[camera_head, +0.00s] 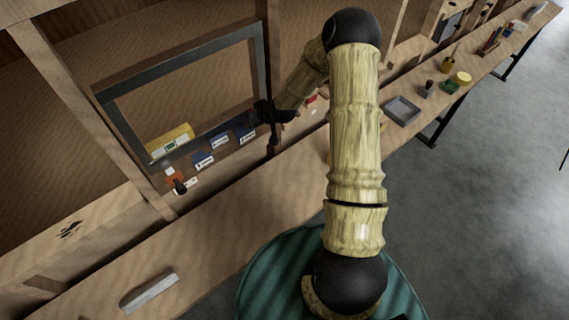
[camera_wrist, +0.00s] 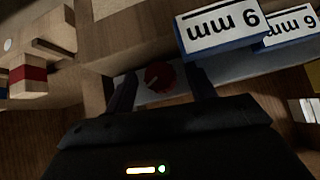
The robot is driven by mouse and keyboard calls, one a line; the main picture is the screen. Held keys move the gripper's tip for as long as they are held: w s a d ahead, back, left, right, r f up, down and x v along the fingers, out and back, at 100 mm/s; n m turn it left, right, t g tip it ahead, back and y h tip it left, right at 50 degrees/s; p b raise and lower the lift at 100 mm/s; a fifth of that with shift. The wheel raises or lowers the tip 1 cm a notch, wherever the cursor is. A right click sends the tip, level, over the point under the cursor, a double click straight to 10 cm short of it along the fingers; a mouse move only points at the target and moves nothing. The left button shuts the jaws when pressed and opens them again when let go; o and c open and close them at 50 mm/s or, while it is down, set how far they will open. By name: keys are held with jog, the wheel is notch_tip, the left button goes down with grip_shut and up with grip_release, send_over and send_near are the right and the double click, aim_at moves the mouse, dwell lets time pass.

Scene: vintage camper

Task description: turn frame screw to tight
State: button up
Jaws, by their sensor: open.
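A red round knob on a pale plate, apparently the frame screw (camera_wrist: 159,76), lies between the fingertips of my gripper (camera_wrist: 162,84) in the wrist view. The fingers are apart, one on each side of it. I cannot tell whether they touch it, or what its setting is. In the head view a dark rectangular frame (camera_head: 183,66) stands against the wooden wall. My gripper's dark end (camera_head: 275,112) is by its lower right corner, and its fingers are hard to make out there.
Blue blocks with white labels (camera_wrist: 222,32) sit close to the fingers, their lettering upside down. A red piece (camera_head: 176,177) is at the frame's lower left. A grey bar (camera_head: 149,291) lies on the bench and a grey tray (camera_head: 402,110) stands further right.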

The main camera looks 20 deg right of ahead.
jog(key=shift+a+r+n+t+h+p, duration=0.15)
jog(key=shift+n+t+h+p, duration=0.15)
jog(key=shift+h+p, duration=0.35)
jog(key=shift+a+n+t+h+p, duration=0.2)
jog(key=shift+n+h+p, duration=0.2)
jog(key=shift+h+p, duration=0.2)
jog(key=shift+s+d+r+b, duration=0.1)
jog(key=shift+s+d+b, duration=0.15)
jog(key=shift+b, duration=0.2)
jog(key=a+b+v, duration=0.1)
jog(key=b+v, duration=0.4)
jog(key=v, duration=1.2)
jog(key=s+m+g+b, duration=0.3)
jog(key=s+g, duration=0.3)
jog(key=s, duration=1)
jog(key=shift+f+m, duration=0.4)
jog(key=shift+f, duration=0.05)
jog(key=shift+h, duration=0.25)
